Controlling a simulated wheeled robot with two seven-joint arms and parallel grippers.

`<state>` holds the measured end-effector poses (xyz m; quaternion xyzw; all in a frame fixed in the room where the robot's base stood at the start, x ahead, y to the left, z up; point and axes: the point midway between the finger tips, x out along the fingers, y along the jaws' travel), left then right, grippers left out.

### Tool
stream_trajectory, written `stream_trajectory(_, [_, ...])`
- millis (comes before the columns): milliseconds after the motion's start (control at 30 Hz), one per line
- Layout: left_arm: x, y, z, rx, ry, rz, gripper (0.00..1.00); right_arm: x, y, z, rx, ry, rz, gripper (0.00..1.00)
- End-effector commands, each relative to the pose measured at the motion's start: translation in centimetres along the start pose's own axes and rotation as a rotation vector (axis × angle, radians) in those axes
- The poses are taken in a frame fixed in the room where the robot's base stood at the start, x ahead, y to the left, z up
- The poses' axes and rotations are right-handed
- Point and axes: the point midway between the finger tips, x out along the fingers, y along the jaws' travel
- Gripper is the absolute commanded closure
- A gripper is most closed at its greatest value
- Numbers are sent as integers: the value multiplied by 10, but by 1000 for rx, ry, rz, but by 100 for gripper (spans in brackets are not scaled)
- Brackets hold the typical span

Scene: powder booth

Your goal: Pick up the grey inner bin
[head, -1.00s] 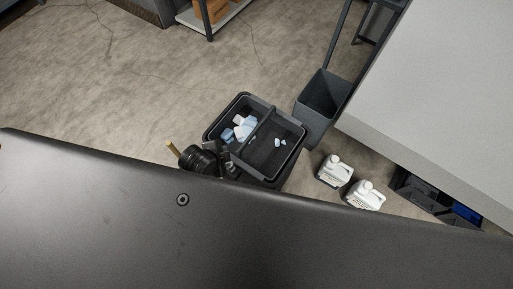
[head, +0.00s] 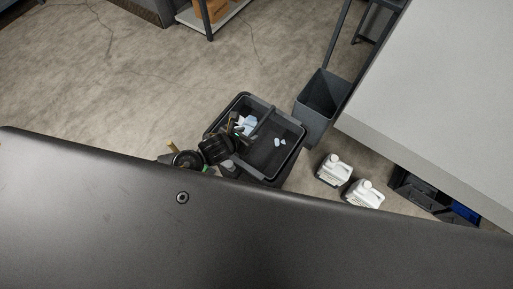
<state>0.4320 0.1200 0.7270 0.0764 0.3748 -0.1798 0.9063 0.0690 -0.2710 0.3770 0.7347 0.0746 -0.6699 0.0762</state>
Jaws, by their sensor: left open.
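A dark bin (head: 301,142) stands on the floor at the centre of the head view, with a grey bar or divider running across its middle. I cannot clearly separate the grey inner bin from the outer one. Crumpled pale blue and white pieces lie in its left part, and a few small white bits in its right part. My left gripper (head: 238,125) is open over the bin's left part, its fingers in front of the pale pieces and partly hiding them. I cannot tell whether it touches the bin. My right gripper is not in view.
An empty grey bin (head: 322,98) stands close by at the upper right. Two white jugs (head: 335,169) stand on the floor to the right. A large light-grey surface (head: 440,95) fills the right side.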

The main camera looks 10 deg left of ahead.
Motion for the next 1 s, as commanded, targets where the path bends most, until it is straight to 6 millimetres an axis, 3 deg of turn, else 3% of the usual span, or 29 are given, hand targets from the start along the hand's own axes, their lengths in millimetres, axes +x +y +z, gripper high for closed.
stream_trajectory(300, [45,1,0,-5,0,2,59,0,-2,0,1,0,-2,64])
stream_trajectory(667, [61,3,0,-6,0,2,59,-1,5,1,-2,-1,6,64])
stream_trajectory(1000, [102,8,-3,-7,1,1,59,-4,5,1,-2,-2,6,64])
